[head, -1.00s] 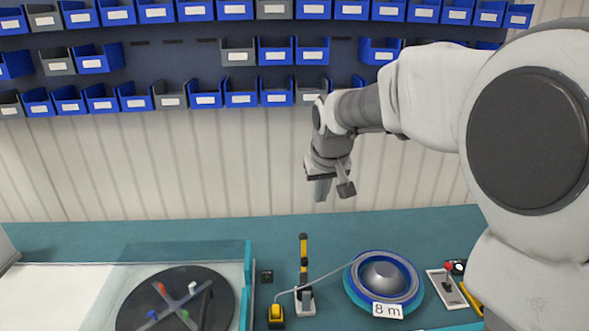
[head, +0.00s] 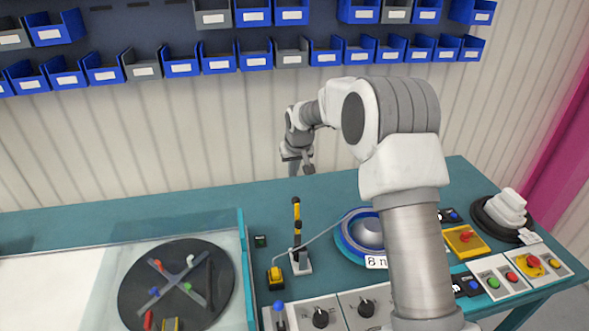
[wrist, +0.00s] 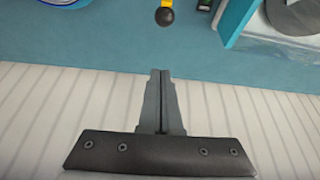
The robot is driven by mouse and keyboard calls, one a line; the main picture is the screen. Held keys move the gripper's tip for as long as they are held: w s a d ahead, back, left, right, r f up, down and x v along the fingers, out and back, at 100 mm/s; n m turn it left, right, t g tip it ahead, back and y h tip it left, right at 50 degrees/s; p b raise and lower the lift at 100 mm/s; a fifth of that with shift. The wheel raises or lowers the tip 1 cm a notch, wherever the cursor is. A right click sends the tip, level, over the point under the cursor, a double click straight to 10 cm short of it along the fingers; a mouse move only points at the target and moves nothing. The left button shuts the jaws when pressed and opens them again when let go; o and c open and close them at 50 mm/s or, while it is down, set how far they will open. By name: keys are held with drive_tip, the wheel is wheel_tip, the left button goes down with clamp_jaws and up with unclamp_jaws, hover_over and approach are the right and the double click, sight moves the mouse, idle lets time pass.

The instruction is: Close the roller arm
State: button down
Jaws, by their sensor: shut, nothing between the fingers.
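The roller arm (head: 297,217) is a yellow-and-black lever standing upright on a small pale base (head: 299,261) on the teal bench. In the wrist view its black ball tip and yellow shaft (wrist: 165,15) show at the top edge. My gripper (head: 293,173) is above and behind the lever in the head view, pointing down and apart from it. In the wrist view my gripper (wrist: 160,73) has its two grey fingers together with nothing between them. A cable runs from a yellow block (head: 276,277) past the lever's base to the blue reel (head: 350,241), partly hidden by my arm.
A black turntable (head: 135,290) with a cross sits behind a clear panel (head: 242,262) on the left. Knob panels (head: 320,315) stand at the front. Buttons (head: 495,283) and a black-based white object (head: 507,210) are at the right. Blue bins (head: 180,63) line the wall.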

sight(296, 215)
wheel_tip(296, 215, down, 6)
drive_tip(key=s+p, duration=0.1)
drive_tip(key=p, duration=0.1)
drive_tip(key=shift+d+f, duration=0.15)
drive_tip(key=shift+f, duration=0.1)
drive_tip(key=shift+s+f+b, duration=0.1)
drive_tip(key=shift+s+b, duration=0.05)
drive_tip(key=shift+b, duration=0.15)
idle(0.5)
drive_tip(key=shift+s+r, duration=0.2)
drive_tip(key=shift+s, duration=0.05)
drive_tip(key=shift+t+b, duration=0.3)
drive_tip(key=shift+b, duration=0.15)
